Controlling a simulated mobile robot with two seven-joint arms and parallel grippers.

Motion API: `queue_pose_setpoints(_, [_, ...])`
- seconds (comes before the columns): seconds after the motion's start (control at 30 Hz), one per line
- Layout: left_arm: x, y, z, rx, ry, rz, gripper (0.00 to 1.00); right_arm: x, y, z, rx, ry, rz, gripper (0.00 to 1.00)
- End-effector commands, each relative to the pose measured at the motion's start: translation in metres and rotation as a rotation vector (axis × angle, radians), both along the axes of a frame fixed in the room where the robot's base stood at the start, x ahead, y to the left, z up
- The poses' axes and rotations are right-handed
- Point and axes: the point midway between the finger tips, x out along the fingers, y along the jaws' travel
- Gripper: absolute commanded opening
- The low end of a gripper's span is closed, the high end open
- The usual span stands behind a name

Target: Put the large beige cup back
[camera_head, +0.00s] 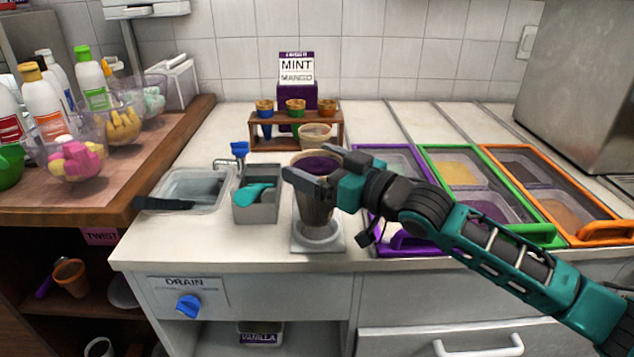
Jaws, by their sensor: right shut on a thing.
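A large beige cup (315,210) with purple filling stands upright near the counter's front edge. My right gripper (308,177) reaches in from the right and is shut on this cup, its dark fingers around the upper part. The cup's bottom is at a clear round holder on a pale square base (318,245); I cannot tell whether it rests in the holder or hangs just above it. Another beige cup (316,131) shows behind, by the small wooden rack (262,143). My left gripper is not in view.
A clear sink basin (190,176) and a grey bin with a teal scoop (257,208) stand to the left. Purple, green (428,160) and orange (492,160) framed topping trays lie to the right. The mint mango box (297,75) is behind the rack.

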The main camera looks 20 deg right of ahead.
Motion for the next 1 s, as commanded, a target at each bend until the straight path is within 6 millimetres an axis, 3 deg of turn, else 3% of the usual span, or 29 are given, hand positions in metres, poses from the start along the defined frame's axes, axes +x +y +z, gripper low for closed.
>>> queue_pose_setpoints(0.17, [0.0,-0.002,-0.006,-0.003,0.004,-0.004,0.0,0.0,0.0,-0.028,0.003,0.001,0.0,0.18])
queue_pose_setpoints(0.57, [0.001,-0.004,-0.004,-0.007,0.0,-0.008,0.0,0.0,0.0,-0.032,0.001,-0.002,0.0,0.18])
queue_pose_setpoints(0.6, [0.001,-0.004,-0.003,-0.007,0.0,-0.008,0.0,0.0,0.0,-0.034,0.0,0.002,0.0,0.97])
queue_pose_setpoints(1.0, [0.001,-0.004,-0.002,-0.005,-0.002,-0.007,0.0,-0.004,-0.003,-0.03,0.0,0.004,-0.001,1.0])
